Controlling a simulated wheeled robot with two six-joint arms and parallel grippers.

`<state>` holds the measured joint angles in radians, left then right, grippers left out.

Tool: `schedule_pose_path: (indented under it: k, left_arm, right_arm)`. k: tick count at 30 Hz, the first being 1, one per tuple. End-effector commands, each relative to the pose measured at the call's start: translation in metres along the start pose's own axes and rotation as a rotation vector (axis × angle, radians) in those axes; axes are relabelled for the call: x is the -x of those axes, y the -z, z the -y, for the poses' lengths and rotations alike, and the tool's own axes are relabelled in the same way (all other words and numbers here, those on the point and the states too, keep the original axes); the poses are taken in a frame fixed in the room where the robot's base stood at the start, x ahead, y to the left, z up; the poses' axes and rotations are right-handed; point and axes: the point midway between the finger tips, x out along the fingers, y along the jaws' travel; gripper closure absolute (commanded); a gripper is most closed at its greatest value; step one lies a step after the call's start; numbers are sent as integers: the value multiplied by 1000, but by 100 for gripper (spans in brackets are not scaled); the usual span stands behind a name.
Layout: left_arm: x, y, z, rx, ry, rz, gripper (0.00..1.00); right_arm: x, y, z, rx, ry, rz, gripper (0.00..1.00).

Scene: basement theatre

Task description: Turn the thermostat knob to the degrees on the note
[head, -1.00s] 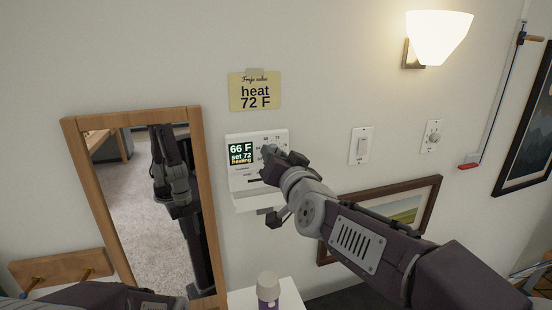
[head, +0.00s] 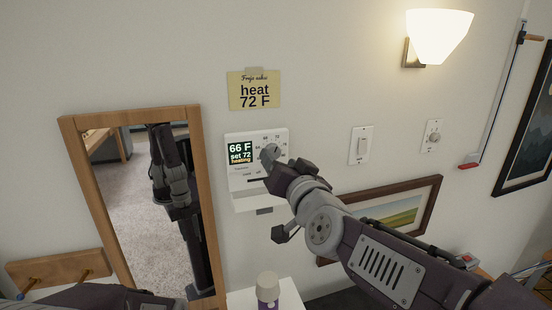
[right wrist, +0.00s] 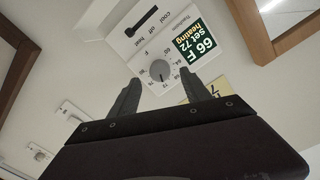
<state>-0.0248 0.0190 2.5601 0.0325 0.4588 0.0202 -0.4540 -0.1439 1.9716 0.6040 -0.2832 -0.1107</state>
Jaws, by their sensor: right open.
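The white thermostat (head: 238,184) is on the wall; its screen reads 66 F, set 72, heating. Its round grey knob (head: 270,153) is at the upper right of its face; the knob also shows in the right wrist view (right wrist: 159,70). The yellow note (head: 254,91) taped above reads "heat 72 F". My right gripper (head: 281,166) is just off the knob, at its lower right in the head view. In the right wrist view its fingers (right wrist: 166,88) are apart and empty, with the knob beyond them. My left gripper is out of view.
A wood-framed mirror (head: 205,215) is to the left. A light switch (head: 360,146) and a dial plate (head: 432,136) are to the right. A framed picture (head: 430,200) is behind my right arm. A capped bottle (head: 267,284) stands below.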

Motion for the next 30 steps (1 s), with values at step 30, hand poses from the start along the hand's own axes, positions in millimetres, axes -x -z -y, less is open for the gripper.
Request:
schedule_pose_path:
  k: [30]
  left_arm:
    - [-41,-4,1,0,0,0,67]
  right_arm:
    - [53,-179,-223,136,-387,420,44]
